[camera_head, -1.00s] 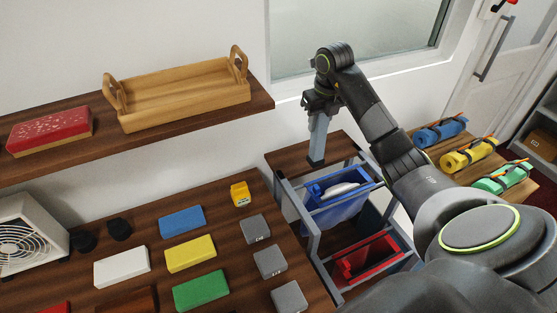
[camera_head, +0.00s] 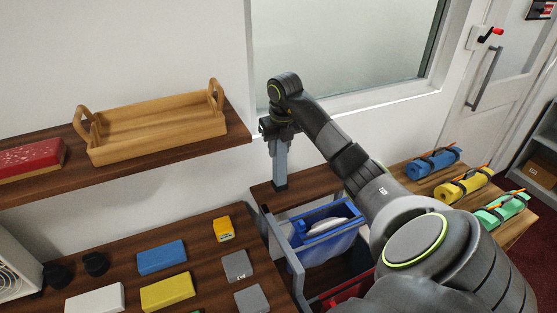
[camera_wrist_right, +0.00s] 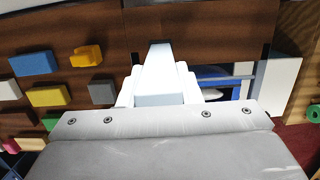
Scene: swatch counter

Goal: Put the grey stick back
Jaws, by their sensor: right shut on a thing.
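My right gripper (camera_head: 280,134) is shut on the grey stick (camera_head: 280,160). The stick hangs upright below it, with a dark lower end. In the head view this end lies over the dark wooden top (camera_head: 292,188) of the rack beside the counter; I cannot tell whether it touches. In the right wrist view the pale stick (camera_wrist_right: 158,75) stands out from between the jaws, in front of brown wood. My left gripper is not in view.
A blue bin (camera_head: 322,242) hangs in the rack, close to the stick. The counter (camera_head: 205,262) holds a yellow box (camera_head: 222,229) and coloured and grey blocks. A shelf with a wooden tray (camera_head: 160,139) is at left. Rolled bundles (camera_head: 462,187) lie at right.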

